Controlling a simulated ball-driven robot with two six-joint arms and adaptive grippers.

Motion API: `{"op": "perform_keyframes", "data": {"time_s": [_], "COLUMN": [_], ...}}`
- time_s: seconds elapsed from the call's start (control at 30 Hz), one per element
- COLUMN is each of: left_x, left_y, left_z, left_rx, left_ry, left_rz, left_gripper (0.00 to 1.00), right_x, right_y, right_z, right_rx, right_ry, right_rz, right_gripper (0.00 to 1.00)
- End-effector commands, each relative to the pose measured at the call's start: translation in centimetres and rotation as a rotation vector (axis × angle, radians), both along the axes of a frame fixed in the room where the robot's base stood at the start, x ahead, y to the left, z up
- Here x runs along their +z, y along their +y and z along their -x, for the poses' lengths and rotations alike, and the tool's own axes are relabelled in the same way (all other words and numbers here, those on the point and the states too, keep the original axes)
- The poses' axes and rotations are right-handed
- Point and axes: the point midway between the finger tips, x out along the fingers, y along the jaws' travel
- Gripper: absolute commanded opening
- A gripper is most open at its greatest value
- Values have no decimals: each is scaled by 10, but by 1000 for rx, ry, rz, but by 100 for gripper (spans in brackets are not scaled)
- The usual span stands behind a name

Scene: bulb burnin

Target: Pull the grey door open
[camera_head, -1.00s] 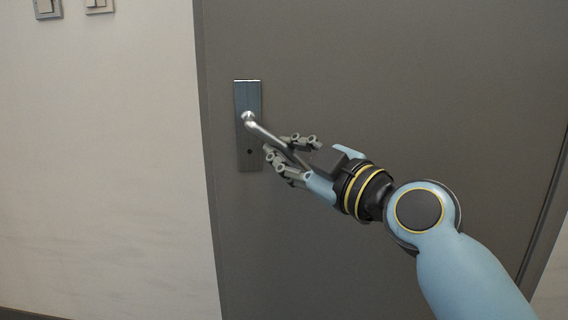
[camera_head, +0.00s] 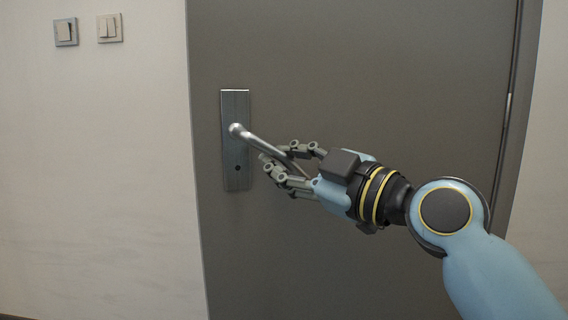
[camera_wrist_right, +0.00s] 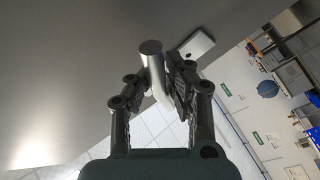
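The grey door (camera_head: 390,70) fills the middle of the head view. I see no clear gap at its left edge. A silver lever handle (camera_head: 262,143) sticks out from a metal plate (camera_head: 236,170) near that edge and is tilted down to the right. My right gripper (camera_head: 292,170) has its fingers around the outer part of the lever. In the right wrist view the lever (camera_wrist_right: 152,68) lies between the two fingers of my right gripper (camera_wrist_right: 152,88), close against them. My left gripper is not in view.
A pale wall (camera_head: 100,180) lies left of the door, with two light switches (camera_head: 66,32) (camera_head: 110,28) high on it. The door's right edge has a dark seam. The right wrist view shows tiled floor and a cluttered room with shelves on the right.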

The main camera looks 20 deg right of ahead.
Motion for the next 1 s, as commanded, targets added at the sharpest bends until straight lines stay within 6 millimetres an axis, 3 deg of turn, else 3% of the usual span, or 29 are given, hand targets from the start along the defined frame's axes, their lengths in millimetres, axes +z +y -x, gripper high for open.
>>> {"op": "perform_keyframes", "data": {"time_s": [0.03, 0.2, 0.53, 1.0], "left_x": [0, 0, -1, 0], "left_y": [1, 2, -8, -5], "left_z": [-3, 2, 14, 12], "left_rx": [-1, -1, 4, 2], "left_ry": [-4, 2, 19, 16], "left_rz": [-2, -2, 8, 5], "left_gripper": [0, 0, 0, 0], "right_x": [1, 0, -4, -14], "right_y": [0, 0, -3, -42], "right_z": [0, 0, 5, 84], "right_rx": [0, 1, 1, 5], "right_ry": [-3, 1, 5, 7], "right_rz": [0, 2, 7, 12], "right_gripper": [21, 40, 40, 40]}}
